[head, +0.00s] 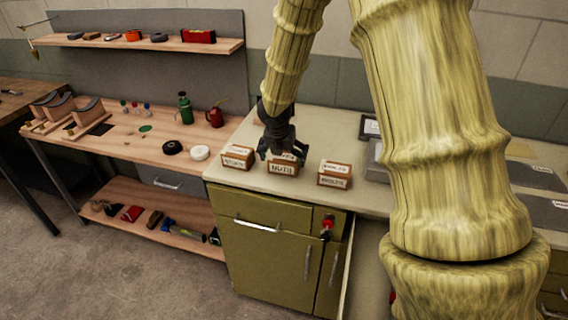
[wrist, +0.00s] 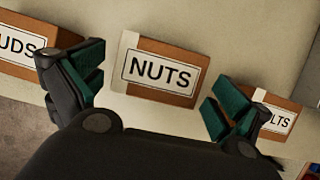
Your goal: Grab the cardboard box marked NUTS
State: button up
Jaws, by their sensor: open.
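The cardboard box marked NUTS (head: 283,170) is the middle one of a row of 3 small boxes on the cabinet top. In the wrist view the NUTS box (wrist: 160,72) lies between and just beyond the fingers, its white label facing the camera. My gripper (head: 283,152) is open above the box and hides part of its top in the head view. In the wrist view my gripper (wrist: 150,95) has one green-padded finger on each side of the box, with gaps visible. I cannot tell its exact height above the box.
A box with a label ending in UDS (wrist: 22,45) is on the left, also in the head view (head: 238,157). A box ending in LTS (wrist: 278,115) is on the right, also in the head view (head: 334,174). The cabinet top (head: 225,178) is bare between them.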

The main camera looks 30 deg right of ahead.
aim_at(284, 158)
jog(key=shift+x, duration=1.6)
jog(key=shift+s+a, duration=0.1)
jog(key=c, duration=1.2)
